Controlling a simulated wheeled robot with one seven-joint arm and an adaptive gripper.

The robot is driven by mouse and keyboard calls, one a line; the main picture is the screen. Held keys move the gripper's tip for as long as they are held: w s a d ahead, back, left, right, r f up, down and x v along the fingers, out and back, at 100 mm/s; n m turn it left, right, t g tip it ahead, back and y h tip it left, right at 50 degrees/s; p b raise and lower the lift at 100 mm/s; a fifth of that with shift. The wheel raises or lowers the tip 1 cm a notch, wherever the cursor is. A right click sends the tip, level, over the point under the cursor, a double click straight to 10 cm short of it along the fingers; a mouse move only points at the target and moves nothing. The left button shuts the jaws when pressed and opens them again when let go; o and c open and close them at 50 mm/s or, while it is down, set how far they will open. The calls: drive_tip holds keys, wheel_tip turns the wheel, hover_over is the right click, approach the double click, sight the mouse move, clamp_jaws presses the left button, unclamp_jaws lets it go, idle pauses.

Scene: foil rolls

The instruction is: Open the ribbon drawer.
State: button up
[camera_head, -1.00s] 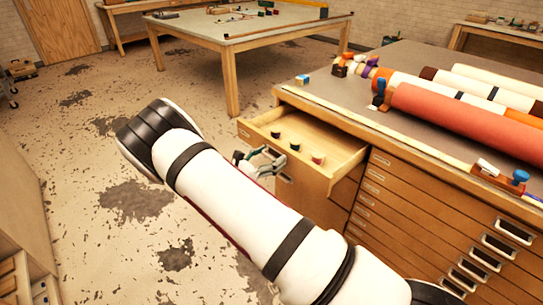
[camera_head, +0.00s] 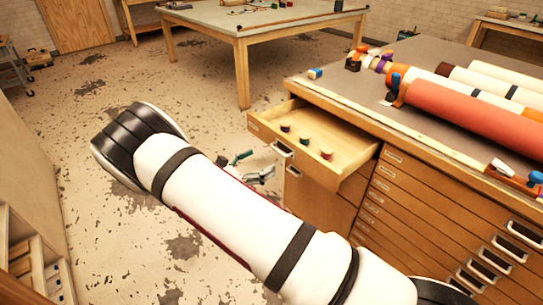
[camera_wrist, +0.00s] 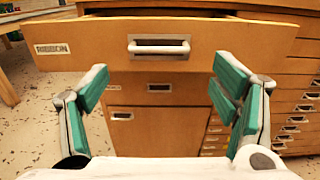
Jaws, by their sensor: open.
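The ribbon drawer (camera_head: 325,143) stands pulled out from the cabinet's upper left in the head view, with several small spools inside. Its wooden front, with a RIBBON label (camera_wrist: 52,49) and a white bar handle (camera_wrist: 159,46), fills the upper part of the wrist view. My gripper (camera_head: 250,166) is open, in front of the drawer and apart from it. In the wrist view its green-padded fingers (camera_wrist: 160,84) are spread wide, below and to either side of the handle, with nothing between them.
The cabinet (camera_head: 440,205) has several shut drawers with handles below and to the right. Large rolls, including a red one (camera_head: 470,118), lie on its top. A work table (camera_head: 250,22) stands behind. The floor (camera_head: 70,140) to the left is clear.

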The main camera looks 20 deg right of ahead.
drive_tip(key=shift+v, duration=1.5)
drive_tip(key=s+d+r+m+g+y+p, duration=0.1)
drive_tip(key=s+d+r+m+g+y, duration=0.4)
drive_tip(key=s+r, duration=0.4)
drive_tip(key=s+d+r+m+g+y+p, duration=0.1)
drive_tip(key=s+d+r+m+g+y, duration=0.2)
drive_tip(key=s+r+m, duration=0.55)
drive_tip(key=s+a+r+m+t+y+p, duration=0.1)
drive_tip(key=s+a+r+m+t+y, duration=0.1)
drive_tip(key=s+r, duration=0.4)
drive_tip(key=s+a+r+m+t+y+p, duration=0.2)
drive_tip(key=s+r+m+t+y, duration=0.2)
drive_tip(key=s, duration=1)
drive_tip(key=shift+r+m+y, duration=1.25)
drive_tip(key=shift+r+y, duration=0.25)
drive_tip(key=shift+r, duration=0.3)
drive_tip(key=shift+w, duration=0.1)
